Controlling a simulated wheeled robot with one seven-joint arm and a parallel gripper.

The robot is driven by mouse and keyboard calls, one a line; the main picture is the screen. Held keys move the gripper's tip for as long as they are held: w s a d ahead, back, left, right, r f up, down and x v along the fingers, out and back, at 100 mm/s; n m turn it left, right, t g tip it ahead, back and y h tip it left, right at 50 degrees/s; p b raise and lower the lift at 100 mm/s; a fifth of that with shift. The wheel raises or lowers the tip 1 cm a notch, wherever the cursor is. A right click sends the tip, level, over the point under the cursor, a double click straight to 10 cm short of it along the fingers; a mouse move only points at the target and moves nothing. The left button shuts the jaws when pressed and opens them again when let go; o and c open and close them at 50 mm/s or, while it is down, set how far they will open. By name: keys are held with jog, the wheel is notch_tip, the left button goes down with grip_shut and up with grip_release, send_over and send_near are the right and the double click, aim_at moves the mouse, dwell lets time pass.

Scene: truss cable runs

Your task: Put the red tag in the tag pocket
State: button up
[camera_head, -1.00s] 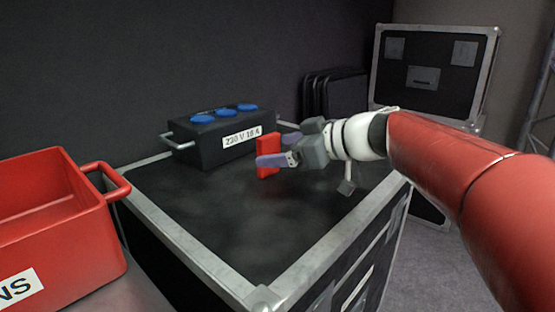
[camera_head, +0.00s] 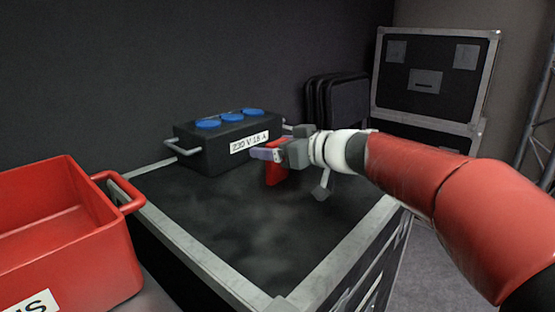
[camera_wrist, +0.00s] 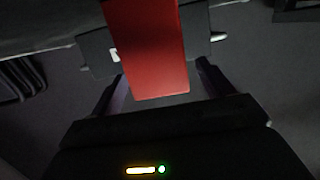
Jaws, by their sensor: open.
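The red tag (camera_head: 275,176) is a flat red block that shows just below and behind my gripper's fingers, over the black case top. My gripper (camera_head: 260,154) is open, its fingers pointing left toward the power box. In the wrist view the red tag (camera_wrist: 150,45) reaches down between the two fingers (camera_wrist: 160,76), with a gap on each side. I cannot tell whether the tag rests on the case top. I cannot make out the tag pocket in either view.
A black power box (camera_head: 225,147) with blue sockets stands on the flight case (camera_head: 180,235) behind the gripper. A red bin (camera_head: 70,245) stands at left. Black folded chairs (camera_head: 338,100) and another case (camera_head: 435,80) are behind. The case top's front is clear.

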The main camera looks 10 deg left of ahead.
jog(key=c, duration=1.2)
jog(key=shift+o, duration=0.2)
